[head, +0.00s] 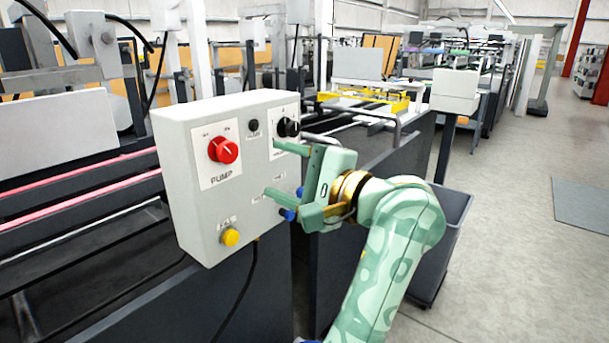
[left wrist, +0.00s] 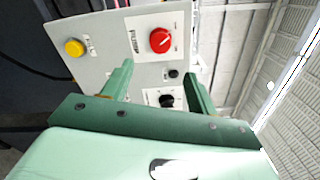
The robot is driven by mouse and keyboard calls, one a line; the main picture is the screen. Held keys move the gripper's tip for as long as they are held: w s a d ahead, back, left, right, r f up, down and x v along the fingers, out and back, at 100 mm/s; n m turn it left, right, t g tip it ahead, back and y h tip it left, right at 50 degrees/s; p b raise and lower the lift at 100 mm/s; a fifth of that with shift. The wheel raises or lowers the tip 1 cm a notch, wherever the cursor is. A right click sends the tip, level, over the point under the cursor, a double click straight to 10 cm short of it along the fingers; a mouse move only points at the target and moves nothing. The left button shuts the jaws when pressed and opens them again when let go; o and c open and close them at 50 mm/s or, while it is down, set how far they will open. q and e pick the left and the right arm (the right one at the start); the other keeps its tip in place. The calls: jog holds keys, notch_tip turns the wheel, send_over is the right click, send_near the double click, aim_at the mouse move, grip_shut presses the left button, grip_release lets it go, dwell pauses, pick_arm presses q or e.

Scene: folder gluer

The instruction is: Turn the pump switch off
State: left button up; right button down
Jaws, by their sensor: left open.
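The pump switch (head: 223,150) is a round red knob above the word PUMP on the front of a light grey control box (head: 190,240). Two small labels above it are too small to read surely, and I cannot tell its setting. It also shows in the left wrist view (left wrist: 160,40), beyond the fingers. My left gripper (head: 272,168) is open and empty, right of the pump switch and apart from it. Its fingers point at the panel, below a black knob (head: 288,127). In the left wrist view the gripper (left wrist: 158,72) has a clear gap between its fingers. My right gripper is not in view.
A small black button (head: 253,125) sits between the two knobs. A yellow button (head: 230,237) is at the panel's bottom. Small blue parts (head: 287,214) show by the lower finger. A dark bin (head: 440,245) stands behind my arm. Floor at right is open.

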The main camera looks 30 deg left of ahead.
pick_arm(q)
jog(key=shift+s+d, duration=0.2)
jog(key=shift+d, duration=2.1)
